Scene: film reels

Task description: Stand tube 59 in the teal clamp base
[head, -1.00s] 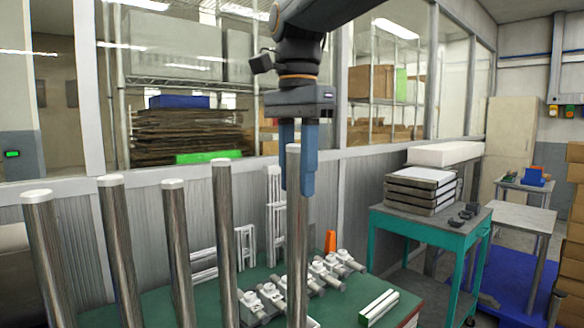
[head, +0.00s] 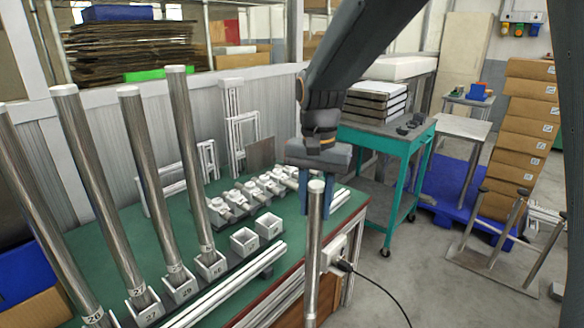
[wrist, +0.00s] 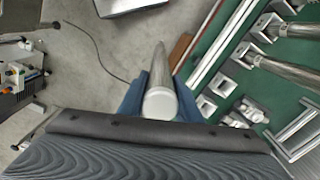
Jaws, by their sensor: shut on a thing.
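My gripper (head: 316,208) is shut on a tall shiny metal tube with a pale cap (head: 315,240), near its top. The tube stands nearly upright in front of the green bench's right end; its lower end is out of the picture and its number does not show. In the wrist view, the tube's round cap (wrist: 160,103) sits between my blue fingers (wrist: 160,88), with grey floor beyond. I cannot make out a teal clamp base in either view; the only clear teal thing is a cart (head: 408,146).
Several similar tubes (head: 150,170) stand in numbered white sockets at left on the green bench (head: 120,255). Two empty sockets (head: 243,240) are beside them. A black cable (head: 385,285) lies at the bench's right end. Open grey floor (head: 430,270) stretches right, towards a metal frame (head: 500,240).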

